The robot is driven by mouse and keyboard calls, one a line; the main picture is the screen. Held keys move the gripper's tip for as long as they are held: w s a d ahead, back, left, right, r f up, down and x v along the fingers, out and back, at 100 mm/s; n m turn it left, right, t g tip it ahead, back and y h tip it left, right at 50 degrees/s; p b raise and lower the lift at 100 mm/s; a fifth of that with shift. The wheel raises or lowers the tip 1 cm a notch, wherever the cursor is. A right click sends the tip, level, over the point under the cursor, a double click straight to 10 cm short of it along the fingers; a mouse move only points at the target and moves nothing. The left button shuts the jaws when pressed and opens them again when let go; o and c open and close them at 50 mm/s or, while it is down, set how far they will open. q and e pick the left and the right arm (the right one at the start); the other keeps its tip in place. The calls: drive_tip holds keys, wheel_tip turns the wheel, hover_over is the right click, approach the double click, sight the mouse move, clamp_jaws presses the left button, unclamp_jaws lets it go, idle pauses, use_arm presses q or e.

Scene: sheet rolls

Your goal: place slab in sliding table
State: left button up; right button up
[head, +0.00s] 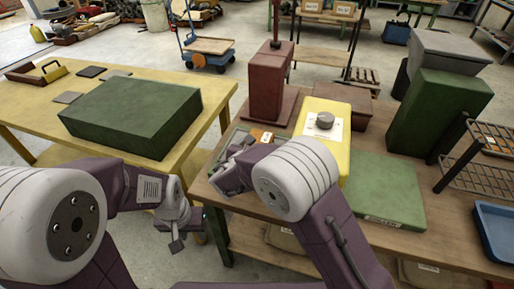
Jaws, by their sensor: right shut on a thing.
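My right gripper (238,160) is over the left end of the brown bench, at a greenish-grey machine part (225,142) in front of a red column (270,85). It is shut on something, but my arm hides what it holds. I cannot tell for sure which part is the sliding table. Small flat grey slabs lie on the yellow table: one (68,97) beside the big green block, another (90,72) farther back. My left gripper (177,240) hangs low between the two tables, apart from both; its jaw opening is unclear.
The big green block (130,115) fills much of the yellow table (215,90). A yellow box with a grey knob (324,120) and a flat green plate (385,190) occupy the brown bench (450,235). A blue tray (495,225) and wire racks stand at right.

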drive_tip(key=shift+w+f, duration=0.1)
drive_tip(key=shift+f, duration=0.1)
drive_tip(key=o, duration=1.5)
drive_tip(key=shift+f, duration=0.1)
drive_tip(key=shift+c, duration=0.2)
drive_tip(key=o, duration=0.4)
drive_tip(key=shift+r, duration=0.2)
drive_tip(key=p+v, duration=0.1)
drive_tip(key=v, duration=1.1)
